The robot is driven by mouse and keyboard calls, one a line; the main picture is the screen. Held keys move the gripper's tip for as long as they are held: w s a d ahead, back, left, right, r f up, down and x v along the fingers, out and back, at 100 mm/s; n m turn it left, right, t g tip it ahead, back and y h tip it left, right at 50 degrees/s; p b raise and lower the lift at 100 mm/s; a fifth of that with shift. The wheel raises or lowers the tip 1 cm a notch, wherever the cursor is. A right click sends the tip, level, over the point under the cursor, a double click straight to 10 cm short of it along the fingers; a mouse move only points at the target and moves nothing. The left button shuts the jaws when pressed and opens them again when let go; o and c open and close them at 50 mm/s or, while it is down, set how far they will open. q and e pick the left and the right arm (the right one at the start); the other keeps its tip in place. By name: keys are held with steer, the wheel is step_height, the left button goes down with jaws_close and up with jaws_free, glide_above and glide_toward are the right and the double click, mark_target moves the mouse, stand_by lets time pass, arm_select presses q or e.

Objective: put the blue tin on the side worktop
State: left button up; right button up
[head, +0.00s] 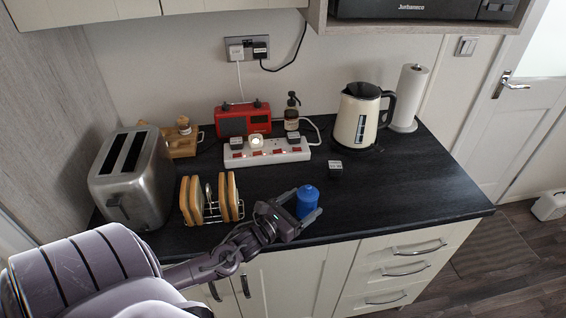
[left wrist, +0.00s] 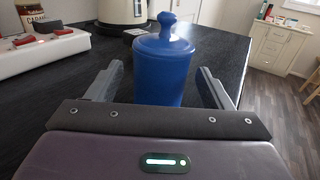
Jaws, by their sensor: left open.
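The blue tin (head: 307,201), a lidded cylinder with a knob, stands upright on the dark worktop (head: 420,190) near its front edge. My left gripper (head: 304,205) reaches in from the left and is open, with its fingers on either side of the tin. In the left wrist view the tin (left wrist: 162,70) stands between the spread fingers, with gaps visible on both sides. The tin's lower part is hidden behind the gripper body there. My right gripper is not in view.
A toast rack (head: 212,212) and toaster (head: 132,180) stand left of the tin. Behind are a power strip (head: 268,152), red radio (head: 240,119), small dark cube (head: 335,169) and kettle (head: 357,118). The worktop's right part is clear. A cream cabinet (left wrist: 272,48) stands across the floor.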

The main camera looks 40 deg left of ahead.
arm_select(q)
steer(key=s, duration=0.5)
steer(key=s+a+b, duration=0.1)
steer(key=s, duration=0.2)
steer(key=shift+s+a, duration=0.1)
steer(key=shift+s, duration=0.15)
